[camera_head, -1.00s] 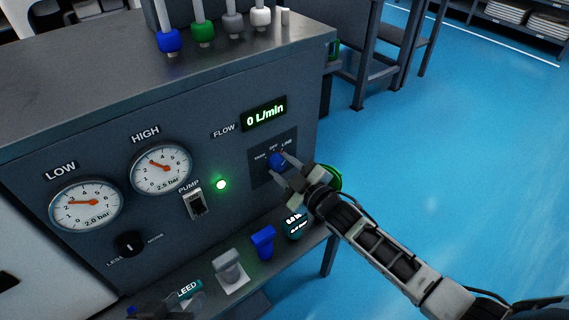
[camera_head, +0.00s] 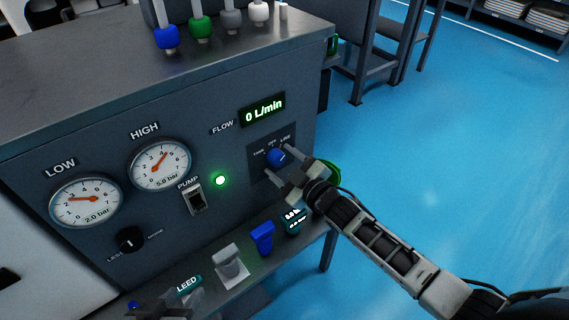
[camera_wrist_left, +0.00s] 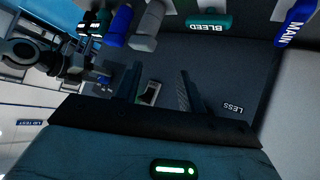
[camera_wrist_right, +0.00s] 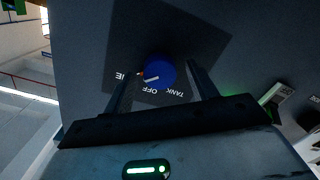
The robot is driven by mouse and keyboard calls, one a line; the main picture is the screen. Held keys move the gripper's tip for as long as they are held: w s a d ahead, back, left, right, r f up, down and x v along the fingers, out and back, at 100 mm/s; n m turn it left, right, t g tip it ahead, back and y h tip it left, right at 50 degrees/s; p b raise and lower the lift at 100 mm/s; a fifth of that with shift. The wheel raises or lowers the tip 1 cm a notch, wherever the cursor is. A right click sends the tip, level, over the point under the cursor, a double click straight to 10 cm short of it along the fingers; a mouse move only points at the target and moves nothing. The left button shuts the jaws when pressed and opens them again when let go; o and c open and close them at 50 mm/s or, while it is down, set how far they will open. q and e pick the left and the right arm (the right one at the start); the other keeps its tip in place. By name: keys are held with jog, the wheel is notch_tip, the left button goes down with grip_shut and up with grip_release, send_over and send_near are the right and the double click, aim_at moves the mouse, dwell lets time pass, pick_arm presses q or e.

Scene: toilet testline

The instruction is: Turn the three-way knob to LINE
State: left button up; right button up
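The blue three-way knob (camera_head: 276,157) is on a dark plate on the front panel, under labels TANK, OFF and LINE. Its white pointer mark points up and right, toward LINE. It also shows in the right wrist view (camera_wrist_right: 160,72), with the mark toward the partly hidden LINE label. My right gripper (camera_head: 277,160) is open, with one finger on each side of the knob; gaps show between fingers and knob in the right wrist view. My left gripper (camera_wrist_left: 160,85) is open and empty in front of the lower panel. In the head view it is a dark shape at the bottom edge.
The flow display (camera_head: 263,110) reads 0 L/min. The pump switch (camera_head: 195,198) and a lit green lamp (camera_head: 220,181) are left of the knob. Valve handles (camera_head: 262,237) line the ledge below.

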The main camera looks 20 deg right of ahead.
pick_arm(q)
jog(key=shift+w+r, duration=0.1)
pick_arm(e)
jog(key=shift+s, duration=0.1)
jog(key=shift+s+d, duration=0.2)
jog(key=shift+s, duration=0.15)
pick_arm(q)
jog(key=shift+t, duration=0.8)
jog(key=r+p, duration=0.1)
jog(key=r, duration=0.1)
jog(key=a+r+p, duration=0.1)
jog(key=r+p, duration=0.1)
jog(key=r, duration=0.1)
jog(key=shift+a+r, duration=0.15)
jog(key=shift+r, duration=0.2)
pick_arm(e)
jog(key=v, duration=1.5)
pick_arm(q)
jog(key=shift+s, duration=0.2)
pick_arm(e)
jog(key=shift+a, duration=0.1)
